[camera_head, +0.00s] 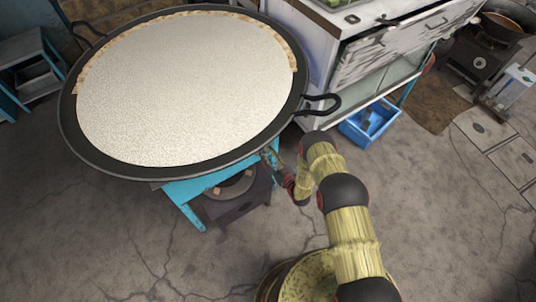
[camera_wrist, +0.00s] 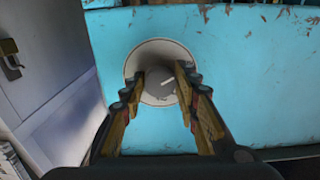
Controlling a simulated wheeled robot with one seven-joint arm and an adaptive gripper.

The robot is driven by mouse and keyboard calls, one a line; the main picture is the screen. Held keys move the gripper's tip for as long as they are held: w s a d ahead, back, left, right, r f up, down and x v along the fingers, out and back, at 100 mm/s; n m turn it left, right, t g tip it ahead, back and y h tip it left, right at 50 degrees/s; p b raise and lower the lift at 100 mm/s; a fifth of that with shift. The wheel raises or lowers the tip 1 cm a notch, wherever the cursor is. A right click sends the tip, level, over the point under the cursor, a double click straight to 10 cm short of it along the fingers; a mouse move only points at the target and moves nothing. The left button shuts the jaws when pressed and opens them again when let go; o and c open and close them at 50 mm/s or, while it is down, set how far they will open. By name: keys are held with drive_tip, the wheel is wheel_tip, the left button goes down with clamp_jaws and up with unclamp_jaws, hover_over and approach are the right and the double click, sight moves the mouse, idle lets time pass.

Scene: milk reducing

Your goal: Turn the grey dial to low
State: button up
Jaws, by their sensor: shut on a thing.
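The grey dial (camera_wrist: 158,88) is in the middle of the wrist view, on a chipped turquoise panel (camera_wrist: 255,90). A pale round plate (camera_wrist: 150,53) rings it. A short white mark on the dial's face points right and slightly up. My gripper (camera_wrist: 162,80) is shut on the dial, with one finger at its left side and one at its right. In the head view, my gripper (camera_head: 272,163) is at the right side of the turquoise stand (camera_head: 195,190), under the pan's rim. The dial is hidden there. No low marking is legible.
A wide black pan (camera_head: 70,130) of white liquid sits on the stand, its right handle (camera_head: 322,104) above my gripper. A dark burner unit (camera_head: 238,205) is below. A white cabinet (camera_head: 320,60) and blue crate (camera_head: 370,122) stand to the right. The front floor is clear.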

drive_tip(key=shift+m, duration=0.3)
drive_tip(key=m+b, duration=0.2)
drive_tip(key=m, duration=0.1)
drive_tip(key=m+b, duration=0.2)
drive_tip(key=m, duration=0.2)
drive_tip(key=m+b, duration=0.2)
drive_tip(key=m, duration=0.2)
drive_tip(key=shift+a+m, duration=0.1)
drive_tip(key=shift+m, duration=0.2)
drive_tip(key=shift+r+m+b, duration=0.15)
drive_tip(key=shift+m+b, duration=0.5)
drive_tip(key=shift+m, duration=1.15)
drive_tip(key=o, duration=1.1)
drive_tip(key=shift+c, duration=0.2)
drive_tip(key=shift+o, duration=0.4)
